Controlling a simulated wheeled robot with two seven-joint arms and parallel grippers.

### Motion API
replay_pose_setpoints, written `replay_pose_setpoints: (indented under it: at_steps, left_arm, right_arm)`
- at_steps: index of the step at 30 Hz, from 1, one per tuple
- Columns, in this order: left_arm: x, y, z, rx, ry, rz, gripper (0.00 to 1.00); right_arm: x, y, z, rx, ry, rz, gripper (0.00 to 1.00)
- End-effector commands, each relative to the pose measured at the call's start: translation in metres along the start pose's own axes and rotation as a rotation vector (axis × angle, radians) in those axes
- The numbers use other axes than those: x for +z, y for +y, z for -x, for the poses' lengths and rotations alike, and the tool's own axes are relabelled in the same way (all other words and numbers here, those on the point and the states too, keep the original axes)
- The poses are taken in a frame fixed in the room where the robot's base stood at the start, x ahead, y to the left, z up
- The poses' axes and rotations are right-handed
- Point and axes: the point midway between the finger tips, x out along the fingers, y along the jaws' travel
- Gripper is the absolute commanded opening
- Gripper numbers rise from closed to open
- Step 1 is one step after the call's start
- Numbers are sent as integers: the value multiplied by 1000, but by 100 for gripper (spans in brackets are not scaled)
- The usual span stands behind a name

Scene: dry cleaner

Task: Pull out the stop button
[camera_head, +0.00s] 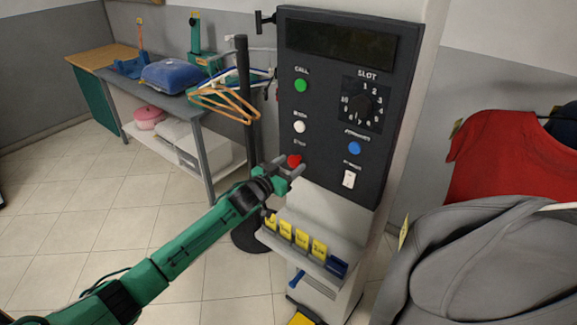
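The red stop button (294,160) is at the lower left of the dark control panel (322,150), below the white button and the word STOP. My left gripper (287,166) reaches in from the lower left, with its fingertips right at the red button. A gap shows between its two fingers, and the button shows at that gap. I cannot tell whether either finger touches it. My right gripper is not in view.
The panel also carries a green button (301,86), a slot dial (361,104), a blue button (354,148) and a white switch (348,179). Below is a tray with yellow tags (301,239). Hangers (226,103) hang left; grey clothing (480,265) crowds the right.

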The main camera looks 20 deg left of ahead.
Motion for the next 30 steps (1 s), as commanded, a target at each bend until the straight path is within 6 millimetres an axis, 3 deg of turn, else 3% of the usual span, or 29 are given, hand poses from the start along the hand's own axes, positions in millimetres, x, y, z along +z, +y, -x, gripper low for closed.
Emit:
replay_pose_setpoints:
  at_steps: [1,8,19,26,27,30]
  left_arm:
    - [0,0,0,0,0,0,45]
    - [0,0,0,0,0,0,0]
    - [0,0,18,0,-3,2,0]
    - [2,0,19,0,-3,1,0]
    - [2,0,19,0,-3,1,41]
    - [1,0,19,0,-2,1,58]
  right_arm:
    - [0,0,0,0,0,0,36]
    - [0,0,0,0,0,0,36]
    - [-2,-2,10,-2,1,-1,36]
    - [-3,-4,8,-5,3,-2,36]
    - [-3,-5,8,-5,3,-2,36]
    - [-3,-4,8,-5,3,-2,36]
